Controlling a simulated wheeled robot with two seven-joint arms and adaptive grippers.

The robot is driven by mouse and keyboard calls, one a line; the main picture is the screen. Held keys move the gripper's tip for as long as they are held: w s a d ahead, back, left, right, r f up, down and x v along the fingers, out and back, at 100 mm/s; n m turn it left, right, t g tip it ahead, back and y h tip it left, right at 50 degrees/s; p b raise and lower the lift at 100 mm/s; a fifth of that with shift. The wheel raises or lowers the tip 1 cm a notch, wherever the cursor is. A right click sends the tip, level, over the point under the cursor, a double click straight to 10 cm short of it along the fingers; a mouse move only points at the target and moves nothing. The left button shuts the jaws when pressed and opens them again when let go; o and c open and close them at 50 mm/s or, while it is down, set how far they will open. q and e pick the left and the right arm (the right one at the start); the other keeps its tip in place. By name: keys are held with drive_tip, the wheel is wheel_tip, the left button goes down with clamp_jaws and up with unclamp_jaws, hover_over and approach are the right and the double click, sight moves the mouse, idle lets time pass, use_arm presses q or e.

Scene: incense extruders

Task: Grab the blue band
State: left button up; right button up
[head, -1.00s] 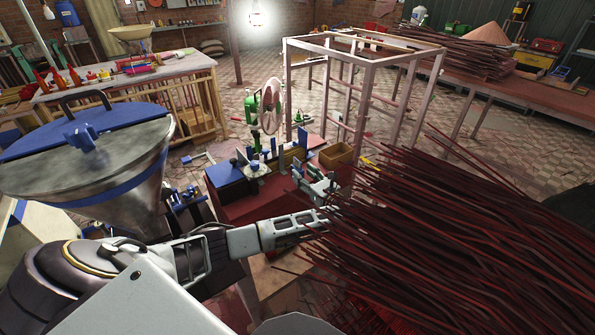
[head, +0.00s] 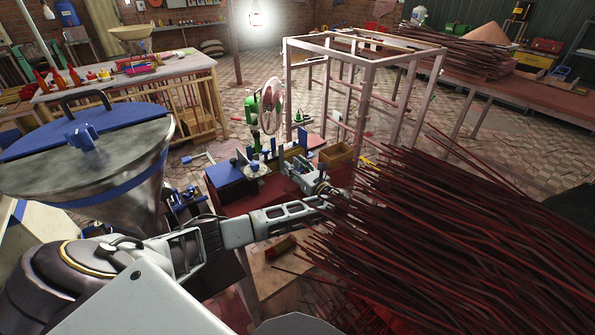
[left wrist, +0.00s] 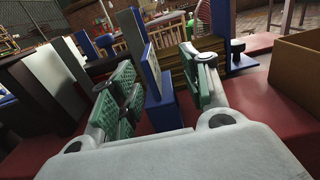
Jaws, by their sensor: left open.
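I cannot pick out a loose blue band for certain. In the left wrist view a blue upright piece (left wrist: 160,108) with a pale face stands between my fingers, with no clear contact visible. More blue uprights (left wrist: 238,50) stand behind it. In the head view, blue parts (head: 302,138) stand on the red-topped bench (head: 258,205). My left gripper (head: 322,186) is over the bench's right part, near the dark red sticks. In the left wrist view the left gripper (left wrist: 158,72) is open, its green-padded fingers spread and empty. My right gripper is out of view.
A big pile of dark red sticks (head: 450,225) fills the right side. A wooden box (head: 336,155) sits on the bench, also at right in the wrist view (left wrist: 297,75). A metal hopper (head: 90,180) stands at left. A wooden frame (head: 365,60) stands behind.

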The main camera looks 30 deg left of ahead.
use_arm(q)
drive_tip(key=c, duration=0.7)
drive_tip(key=shift+c, duration=0.5)
use_arm(e)
drive_tip(key=shift+d, duration=0.8)
use_arm(q)
drive_tip(key=shift+r, duration=0.15)
drive_tip(key=shift+r, duration=0.25)
wheel_tip(320, 180, up, 8)
drive_tip(key=shift+f+p, duration=0.15)
drive_tip(key=shift+p, duration=0.25)
drive_tip(key=shift+r, duration=0.7)
use_arm(e)
drive_tip(key=shift+s+a+r, duration=0.3)
drive_tip(key=shift+a+r, duration=0.05)
drive_tip(key=shift+a, duration=0.3)
drive_tip(key=shift+d, duration=0.3)
